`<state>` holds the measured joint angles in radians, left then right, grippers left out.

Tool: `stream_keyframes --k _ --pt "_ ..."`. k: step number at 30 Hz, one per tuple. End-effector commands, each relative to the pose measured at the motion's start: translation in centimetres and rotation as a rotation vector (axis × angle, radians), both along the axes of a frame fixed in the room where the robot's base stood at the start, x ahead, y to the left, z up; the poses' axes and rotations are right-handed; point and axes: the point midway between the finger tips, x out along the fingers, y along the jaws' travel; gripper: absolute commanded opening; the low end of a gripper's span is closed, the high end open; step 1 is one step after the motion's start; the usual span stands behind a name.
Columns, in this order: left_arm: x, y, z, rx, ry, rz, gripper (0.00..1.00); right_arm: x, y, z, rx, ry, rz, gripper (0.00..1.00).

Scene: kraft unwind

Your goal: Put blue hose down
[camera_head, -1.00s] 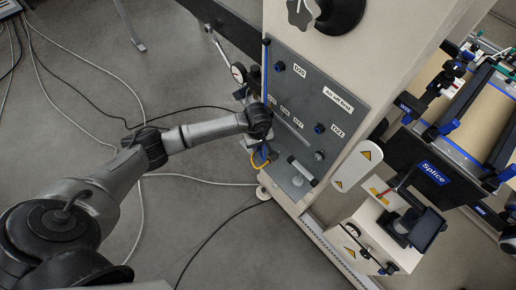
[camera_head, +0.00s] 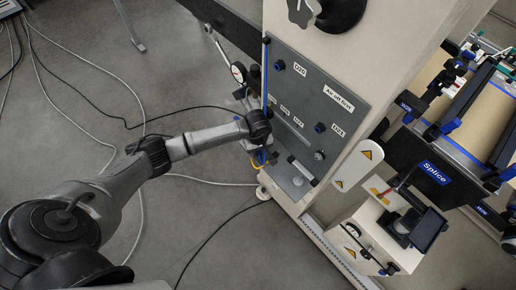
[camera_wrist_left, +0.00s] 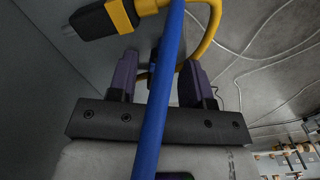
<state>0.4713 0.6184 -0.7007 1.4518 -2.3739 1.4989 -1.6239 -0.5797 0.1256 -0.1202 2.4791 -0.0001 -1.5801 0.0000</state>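The blue hose (camera_head: 265,75) runs down along the left edge of the grey control panel (camera_head: 310,115) in the head view. In the left wrist view the blue hose (camera_wrist_left: 158,110) crosses in front of the palm of my left gripper (camera_wrist_left: 158,75) and passes between its two dark purple fingers. The fingers stand well apart, with visible gaps on both sides of the hose, so it is not clamped. A small blue part (camera_wrist_left: 153,62) shows behind the hose, between the fingers. In the head view my left wrist hides the fingers. My right gripper is out of view.
A yellow cable with a black-and-yellow connector (camera_wrist_left: 105,18) lies just beyond the fingertips. A round gauge (camera_head: 238,72) sits left of the panel. Loose cables cross the floor at left. The Splice unit (camera_head: 433,172) stands at right.

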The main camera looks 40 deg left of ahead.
Motion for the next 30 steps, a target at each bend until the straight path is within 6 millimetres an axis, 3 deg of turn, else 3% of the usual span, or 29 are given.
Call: stream_keyframes --k 10,21,30 --pt "0.1 0.0 1.0 0.001 -0.003 0.000 0.46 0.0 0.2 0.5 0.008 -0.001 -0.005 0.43" --pt "0.1 0.1 7.8 0.001 -0.004 -0.001 0.46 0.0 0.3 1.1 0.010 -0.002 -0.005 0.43" --pt "0.1 0.1 11.5 -0.001 -0.001 0.000 0.46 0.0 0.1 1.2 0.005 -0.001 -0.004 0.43"
